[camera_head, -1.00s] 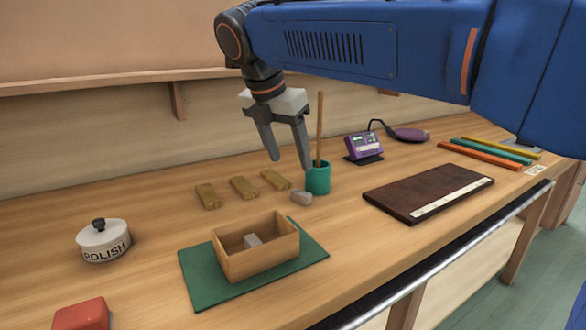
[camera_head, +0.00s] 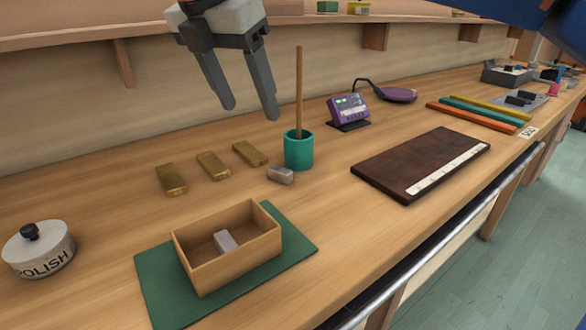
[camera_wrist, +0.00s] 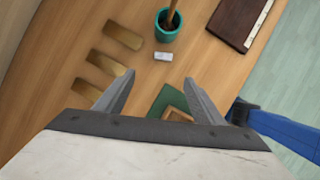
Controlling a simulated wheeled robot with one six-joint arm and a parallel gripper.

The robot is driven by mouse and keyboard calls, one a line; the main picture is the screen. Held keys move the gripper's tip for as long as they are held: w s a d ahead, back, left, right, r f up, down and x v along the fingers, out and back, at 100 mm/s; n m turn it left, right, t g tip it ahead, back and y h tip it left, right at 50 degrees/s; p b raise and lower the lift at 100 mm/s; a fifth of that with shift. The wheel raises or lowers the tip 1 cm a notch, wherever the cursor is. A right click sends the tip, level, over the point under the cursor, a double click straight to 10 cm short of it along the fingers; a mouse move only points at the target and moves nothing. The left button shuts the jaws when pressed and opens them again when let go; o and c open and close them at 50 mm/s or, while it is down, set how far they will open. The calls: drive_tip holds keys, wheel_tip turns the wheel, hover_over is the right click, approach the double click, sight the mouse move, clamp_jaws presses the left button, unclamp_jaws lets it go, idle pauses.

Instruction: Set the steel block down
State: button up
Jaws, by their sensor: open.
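A small grey metal-looking block (camera_head: 225,242) lies inside the open wooden box (camera_head: 268,245), which stands on a green mat (camera_head: 295,255). A second grey block (camera_head: 281,174) lies on the bare table beside the teal cup (camera_head: 299,152); it also shows in the wrist view (camera_wrist: 163,56). I cannot tell by looks which one is steel. My gripper (camera_head: 251,112) is open and empty, in the air above the table and apart from both blocks. In the wrist view the fingers (camera_wrist: 157,88) are spread with nothing between them, and the box is mostly hidden.
Three brass-coloured bars (camera_head: 214,165) lie left of the cup, which holds an upright stick (camera_head: 299,90). A polish tin (camera_head: 38,252) stands at the left. A dark board (camera_head: 420,160) lies at the right, and a purple device (camera_head: 348,108) stands behind it. The table's front edge has a rail.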

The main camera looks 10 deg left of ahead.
hover_over(279, 170)
drive_tip(key=s+a, duration=0.2)
drive_tip(key=f, duration=1.1)
drive_tip(key=shift+s+d, duration=0.2)
drive_tip(key=shift+d, duration=0.05)
drive_tip(key=shift+d+x, duration=0.15)
drive_tip(key=shift+x, duration=1.15)
drive_tip(key=shift+d+x, duration=0.2)
drive_tip(key=shift+x, duration=1.1)
drive_tip(key=shift+r, duration=0.1)
drive_tip(key=c, duration=1.4)
wheel_tip(279, 170, up, 10)
